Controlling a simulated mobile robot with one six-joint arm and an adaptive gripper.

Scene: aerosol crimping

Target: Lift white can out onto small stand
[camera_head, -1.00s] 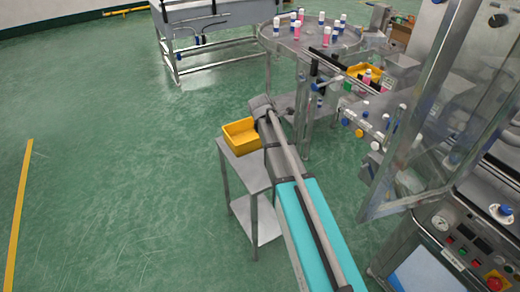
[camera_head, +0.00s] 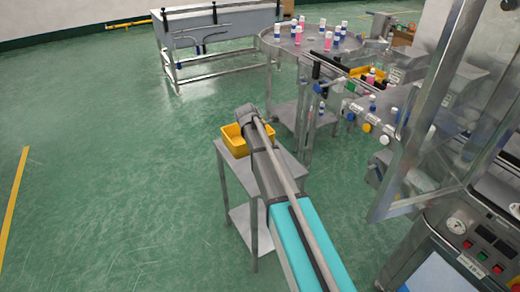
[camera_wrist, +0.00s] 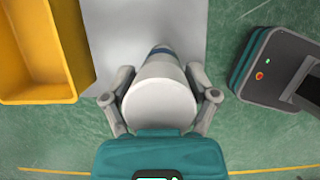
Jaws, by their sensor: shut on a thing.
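In the wrist view my gripper (camera_wrist: 160,96) is shut on a white can (camera_wrist: 159,100) with a dark blue end. One finger is on each side of the can. The small metal stand (camera_wrist: 130,18) shows behind the can, and its near edge ends beside the can. Whether the can touches the stand, I cannot tell. The stand (camera_head: 291,164) also shows in the head view, below the end of my arm. A yellow bin (camera_wrist: 38,50) sits at the left of the stand. In the head view the can and my fingers are hidden.
The yellow bin (camera_head: 233,141) is close to my wrist in the head view. A round table (camera_head: 285,45) with several pink, blue and white cans stands behind. A machine with clear panels (camera_head: 430,110) is at the right. The floor at the left is clear.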

